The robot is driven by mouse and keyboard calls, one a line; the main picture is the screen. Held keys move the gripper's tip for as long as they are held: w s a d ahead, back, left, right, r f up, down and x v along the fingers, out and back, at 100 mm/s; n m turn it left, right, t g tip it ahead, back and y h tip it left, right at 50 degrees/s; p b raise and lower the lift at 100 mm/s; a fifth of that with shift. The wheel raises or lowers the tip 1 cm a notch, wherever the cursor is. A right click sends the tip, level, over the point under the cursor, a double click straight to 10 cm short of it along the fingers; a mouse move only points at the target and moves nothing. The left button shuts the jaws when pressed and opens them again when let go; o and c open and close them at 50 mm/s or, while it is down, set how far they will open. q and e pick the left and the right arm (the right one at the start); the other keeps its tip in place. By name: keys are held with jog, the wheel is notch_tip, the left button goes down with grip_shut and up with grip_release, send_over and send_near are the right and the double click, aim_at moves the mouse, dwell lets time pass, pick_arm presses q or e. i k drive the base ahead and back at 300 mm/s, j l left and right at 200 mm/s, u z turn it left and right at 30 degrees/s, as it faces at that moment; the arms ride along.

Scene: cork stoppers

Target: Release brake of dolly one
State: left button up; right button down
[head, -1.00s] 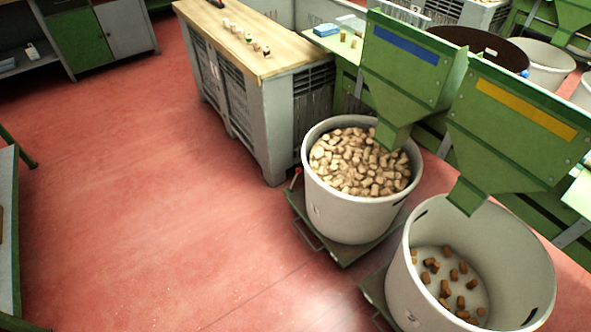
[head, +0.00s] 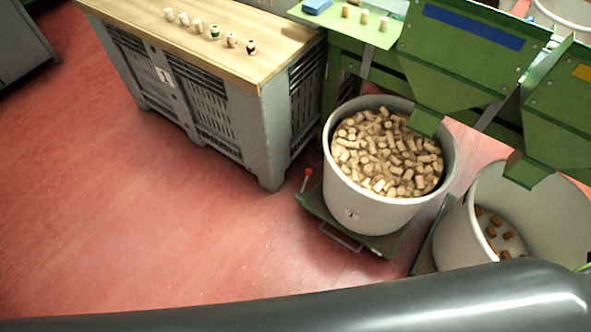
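A low green dolly (head: 393,246) stands on the red floor under a light grey tub (head: 370,206) nearly full of cork stoppers (head: 388,150). The tub has a small label (head: 352,215) that looks like a 1. A lever with a red tip (head: 307,172) stands up at the dolly's left corner, tilted slightly. A metal loop handle (head: 341,237) is at its front edge. Neither of my grippers is in view; a dark arm link of mine crosses the bottom of the head view.
A second tub (head: 468,232) with a few brown corks stands to the right, partly hidden by my arm. A grey crate (head: 240,125) with a wooden top (head: 235,75) stands left of the dolly. Green hoppers (head: 455,75) hang above the tubs. The red floor at left is clear.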

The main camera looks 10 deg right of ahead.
aim_at(308, 172)
jog(key=i+j, duration=0.15)
jog(key=j, duration=0.2)
jog(key=i+j+z, duration=0.15)
jog(key=j, duration=0.15)
jog(key=i+j, duration=0.15)
jog(key=j, duration=0.2)
jog(key=i+j+z, duration=0.15)
jog(key=j, duration=0.2)
jog(key=i+j, duration=0.1)
jog(key=j, duration=0.3)
